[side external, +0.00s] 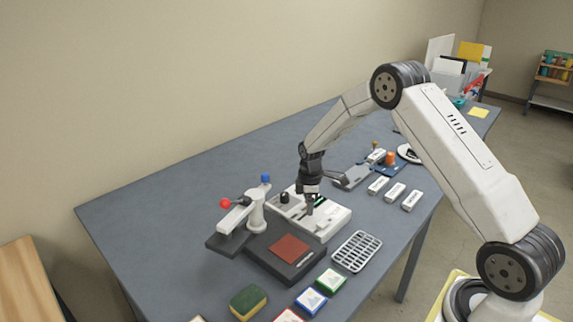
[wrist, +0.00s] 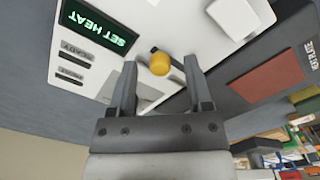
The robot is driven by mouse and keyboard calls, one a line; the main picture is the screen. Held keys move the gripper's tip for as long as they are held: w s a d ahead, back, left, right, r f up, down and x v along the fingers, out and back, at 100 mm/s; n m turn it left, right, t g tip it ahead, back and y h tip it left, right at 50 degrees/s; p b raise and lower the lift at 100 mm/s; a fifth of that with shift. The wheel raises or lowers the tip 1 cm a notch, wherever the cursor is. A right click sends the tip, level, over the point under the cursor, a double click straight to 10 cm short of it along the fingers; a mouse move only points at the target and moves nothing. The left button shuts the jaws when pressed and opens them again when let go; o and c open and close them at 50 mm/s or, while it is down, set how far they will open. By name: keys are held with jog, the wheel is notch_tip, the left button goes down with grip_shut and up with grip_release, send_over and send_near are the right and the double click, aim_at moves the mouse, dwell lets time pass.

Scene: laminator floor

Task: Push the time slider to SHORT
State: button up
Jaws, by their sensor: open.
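A white control unit (side external: 334,222) stands on the bench, with my gripper (side external: 309,208) pointing down over it. In the wrist view, a round yellow-orange knob (wrist: 160,64) sits at a dark slot on the white panel (wrist: 120,75). My gripper (wrist: 160,66) is open, and the knob shows between its fingertips. I cannot tell whether either finger touches it. A dark display (wrist: 98,28) reads SET HEAT in green, with small grey labels below it. No SHORT marking can be read. The fingers hide part of the panel.
A dark base with a brown-red pad (side external: 289,249) stands in front of the unit, beside a post with a red-tipped lever (side external: 236,215). A wire rack (side external: 356,251) lies to the right. Several white blocks (side external: 395,192) lie farther right. The bench's left side is clear.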

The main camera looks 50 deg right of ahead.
grip_shut()
dwell(1.5)
